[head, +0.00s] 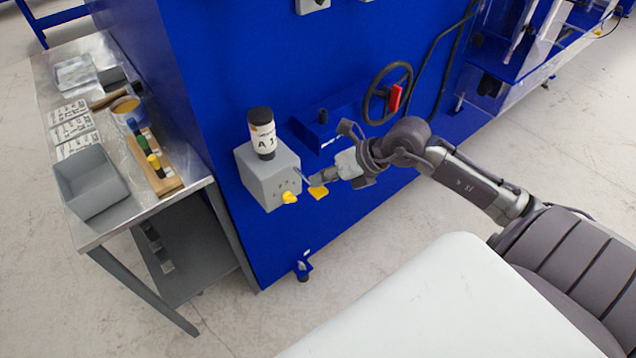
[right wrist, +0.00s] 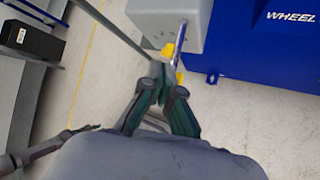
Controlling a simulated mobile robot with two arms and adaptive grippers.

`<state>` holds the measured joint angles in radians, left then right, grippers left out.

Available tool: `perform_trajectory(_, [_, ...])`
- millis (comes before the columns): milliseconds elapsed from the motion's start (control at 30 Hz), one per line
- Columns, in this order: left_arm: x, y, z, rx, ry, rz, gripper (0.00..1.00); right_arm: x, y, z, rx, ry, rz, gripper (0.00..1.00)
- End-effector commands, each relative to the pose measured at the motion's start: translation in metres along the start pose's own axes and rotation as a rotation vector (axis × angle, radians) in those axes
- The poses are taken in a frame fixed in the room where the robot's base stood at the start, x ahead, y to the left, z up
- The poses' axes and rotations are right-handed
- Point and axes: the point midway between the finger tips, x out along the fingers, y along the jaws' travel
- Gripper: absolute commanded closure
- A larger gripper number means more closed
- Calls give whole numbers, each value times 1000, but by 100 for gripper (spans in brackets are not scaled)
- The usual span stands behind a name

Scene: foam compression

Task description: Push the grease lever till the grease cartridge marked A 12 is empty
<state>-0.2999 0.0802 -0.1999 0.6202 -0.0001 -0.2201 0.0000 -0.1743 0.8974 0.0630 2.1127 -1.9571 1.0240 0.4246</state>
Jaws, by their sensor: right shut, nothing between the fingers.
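The grease cartridge (head: 262,133), white with black ends, stands upright on a grey box (head: 268,180) on the blue machine's side. Only "A 1" of its label is readable. A yellow piece (head: 289,197) sticks out of the box's front. The lever is a thin metal rod (right wrist: 180,42) with a yellow end (head: 318,192), beside the box. My right gripper (head: 327,178) is shut and empty, its fingertips close to the lever. In the right wrist view the fingertips (right wrist: 160,78) are beside the rod; I cannot tell whether they touch.
A metal bench (head: 112,225) at left holds a grey bin (head: 90,182), a wooden rack (head: 156,165) of small coloured-top items and label sheets. A handwheel (head: 388,92) with a red handle is right of the box. The floor below the box is largely clear.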

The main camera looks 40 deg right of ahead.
Motion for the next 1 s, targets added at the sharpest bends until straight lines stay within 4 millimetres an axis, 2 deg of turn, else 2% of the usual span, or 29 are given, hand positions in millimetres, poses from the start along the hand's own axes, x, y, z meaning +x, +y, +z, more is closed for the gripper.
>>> perform_trajectory(467, [-6,0,0,0,0,0,65,-5,4,4,-1,-1,0,100])
perform_trajectory(1000, [-42,0,-4,0,0,0,65,-39,28,28,0,0,0,100])
